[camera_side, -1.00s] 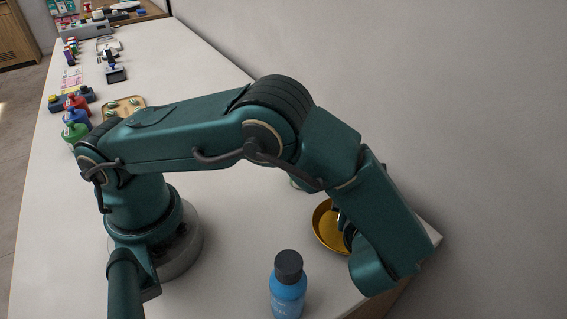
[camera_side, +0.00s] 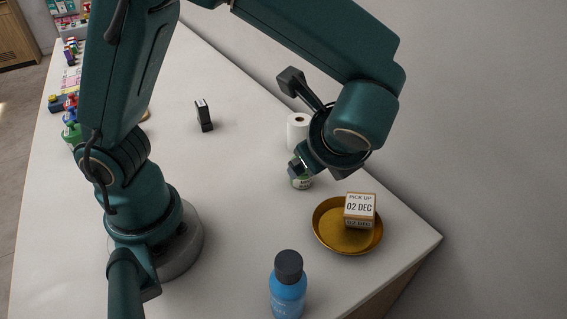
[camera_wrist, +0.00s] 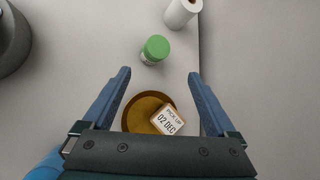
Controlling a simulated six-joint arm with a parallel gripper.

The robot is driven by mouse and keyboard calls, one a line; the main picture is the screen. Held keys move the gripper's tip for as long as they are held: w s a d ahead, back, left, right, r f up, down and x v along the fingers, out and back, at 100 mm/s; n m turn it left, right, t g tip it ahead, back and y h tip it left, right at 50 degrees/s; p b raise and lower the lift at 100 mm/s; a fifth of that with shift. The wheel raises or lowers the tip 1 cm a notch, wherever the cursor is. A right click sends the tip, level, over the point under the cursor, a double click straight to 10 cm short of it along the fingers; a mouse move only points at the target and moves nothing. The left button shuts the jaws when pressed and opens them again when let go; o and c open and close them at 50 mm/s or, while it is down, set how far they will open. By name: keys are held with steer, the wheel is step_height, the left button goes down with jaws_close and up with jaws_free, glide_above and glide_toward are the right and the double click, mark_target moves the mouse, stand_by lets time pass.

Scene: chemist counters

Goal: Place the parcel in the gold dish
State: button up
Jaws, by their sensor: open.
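The parcel (camera_side: 360,211) is a small tan box with a white label reading "PICK UP 02 DEC". It sits in the gold dish (camera_side: 329,236), towards the dish's right side and a little tilted. In the wrist view the parcel (camera_wrist: 168,120) lies within the gold dish (camera_wrist: 136,112), seen between my fingers. My gripper (camera_wrist: 160,75) is open and empty. In the side view it is up and to the left of the dish, apart from the parcel, and its fingers are partly hidden by my wrist.
A green-capped jar (camera_wrist: 155,48) stands behind the dish, and a white roll (camera_side: 297,131) stands beyond it. A blue bottle (camera_side: 287,290) stands at the front. A small black item (camera_side: 204,115) is further back. The counter's right edge is close to the dish.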

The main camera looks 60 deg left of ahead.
steer(key=s+a+r+n+t+h, duration=0.1)
steer(key=s+a+r+n+h, duration=0.1)
steer(key=s+n, duration=0.3)
steer(key=s+a+r+n+h, duration=0.1)
steer(key=s+r+n+h, duration=0.2)
steer(key=n, duration=0.9)
steer(key=shift+s+a+n+t+h, duration=0.3)
steer(key=shift+s+a+t+h, duration=0.1)
steer(key=shift+s+h, duration=0.7)
steer(key=shift+o, duration=0.6)
